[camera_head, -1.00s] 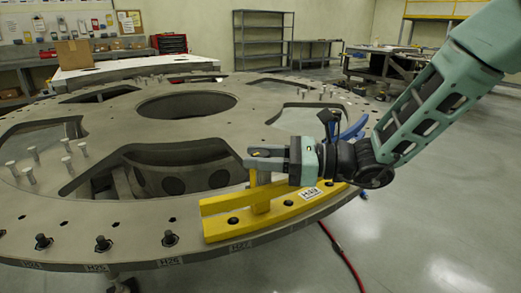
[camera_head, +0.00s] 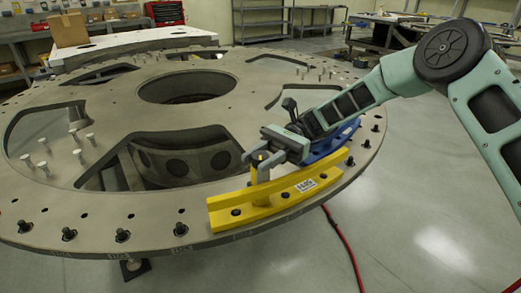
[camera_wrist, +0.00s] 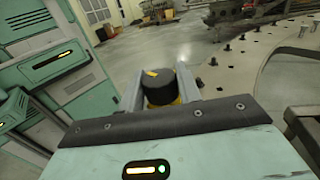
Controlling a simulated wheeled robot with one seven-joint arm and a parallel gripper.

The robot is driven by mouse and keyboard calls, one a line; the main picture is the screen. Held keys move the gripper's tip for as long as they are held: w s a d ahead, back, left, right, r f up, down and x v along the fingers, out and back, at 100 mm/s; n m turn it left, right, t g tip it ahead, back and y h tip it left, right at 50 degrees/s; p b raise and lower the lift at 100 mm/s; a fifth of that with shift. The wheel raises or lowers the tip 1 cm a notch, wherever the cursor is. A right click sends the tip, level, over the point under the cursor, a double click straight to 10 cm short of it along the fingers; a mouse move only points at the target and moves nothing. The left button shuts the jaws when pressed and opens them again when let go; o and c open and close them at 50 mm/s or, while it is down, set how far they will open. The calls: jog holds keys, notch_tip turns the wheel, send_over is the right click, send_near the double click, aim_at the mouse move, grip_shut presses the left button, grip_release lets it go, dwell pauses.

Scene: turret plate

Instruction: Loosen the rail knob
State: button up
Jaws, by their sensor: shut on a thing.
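The yellow rail (camera_head: 280,201) lies along the near right edge of the round grey turret plate. A yellow post rises from it and carries the rail knob (camera_head: 260,156), a dark cap with a yellow mark. The knob shows larger in the wrist view (camera_wrist: 160,88), between the two fingers. My gripper (camera_head: 264,160) is shut on the knob from the right and reaches it at a slant. In the wrist view, my gripper's fingers (camera_wrist: 161,84) stand on either side of the knob.
A blue rail (camera_head: 332,143) sits on the plate just behind the yellow one, close to my wrist. Black studs (camera_head: 122,235) line the plate rim. Large openings cut the plate. A red hose (camera_head: 343,245) lies on the open floor at right.

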jog(key=shift+n+g+h, duration=2)
jog(key=shift+n+h, duration=0.3)
jog(key=shift+h, duration=1)
jog(key=shift+r, duration=0.1)
jog(key=o, duration=0.9)
jog(key=shift+o, duration=0.2)
